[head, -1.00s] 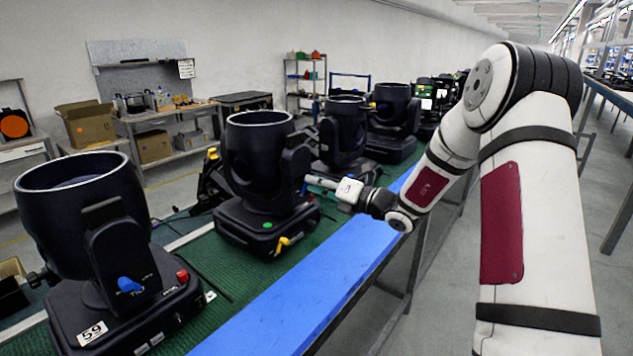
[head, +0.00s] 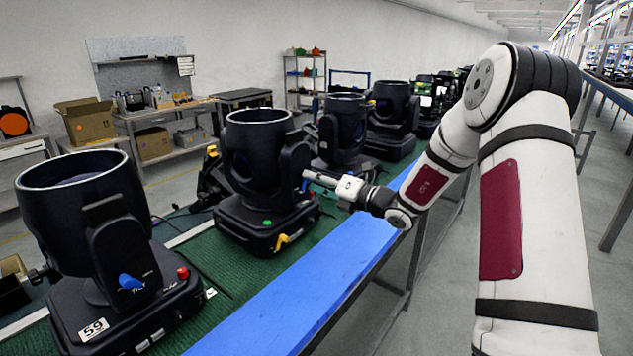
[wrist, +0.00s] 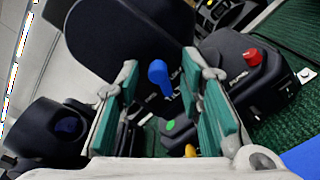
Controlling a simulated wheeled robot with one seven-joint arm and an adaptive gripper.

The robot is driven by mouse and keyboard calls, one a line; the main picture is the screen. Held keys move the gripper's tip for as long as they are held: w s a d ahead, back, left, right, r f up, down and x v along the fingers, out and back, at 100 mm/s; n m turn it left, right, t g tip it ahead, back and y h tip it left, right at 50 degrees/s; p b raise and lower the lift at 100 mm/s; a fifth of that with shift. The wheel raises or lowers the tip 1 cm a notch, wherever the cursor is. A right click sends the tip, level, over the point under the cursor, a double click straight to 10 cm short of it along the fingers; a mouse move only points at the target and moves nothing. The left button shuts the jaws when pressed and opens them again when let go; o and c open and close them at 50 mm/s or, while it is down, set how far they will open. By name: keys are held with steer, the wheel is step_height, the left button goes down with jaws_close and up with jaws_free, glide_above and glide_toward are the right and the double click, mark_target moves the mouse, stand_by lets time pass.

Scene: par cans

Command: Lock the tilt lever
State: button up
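The tilt lever (wrist: 158,75) is a blue lever on the black arm of a moving-head lamp, beside partly readable white "TILT" lettering in the wrist view. That lamp (head: 255,150) is the second from the front in the head view, where I cannot make out its blue lever. My gripper (head: 308,177) is at the right side of this lamp's arm. In the wrist view my gripper (wrist: 165,105) is open, with one teal pad on each side of the lever. The lever appears between the pads, apart from both. I cannot tell the remaining depth.
More lamps stand behind. The blue bench edge (head: 310,285) is clear.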

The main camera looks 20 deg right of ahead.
steer(key=v, duration=1.2)
steer(key=s+a+r+n+g+y, duration=0.1)
steer(key=s+a+r+n+g, duration=0.1)
steer(key=s+a+n+g, duration=0.6)
steer(key=s+a+r+n+g, duration=0.3)
steer(key=s+a+n, duration=0.2)
steer(key=a+n, duration=0.6)
steer(key=s+d+r+n+h, duration=0.1)
steer(key=s+r+n+h, duration=0.1)
steer(key=s+n+h, duration=0.3)
steer(key=s+d+r+n+t+h, duration=0.1)
steer(key=s+n+h, duration=0.4)
steer(key=s+n, duration=0.7)
steer(key=n, duration=0.3)
steer(key=shift+s+d+r+n, duration=0.35)
steer(key=shift+d+n, duration=0.05)
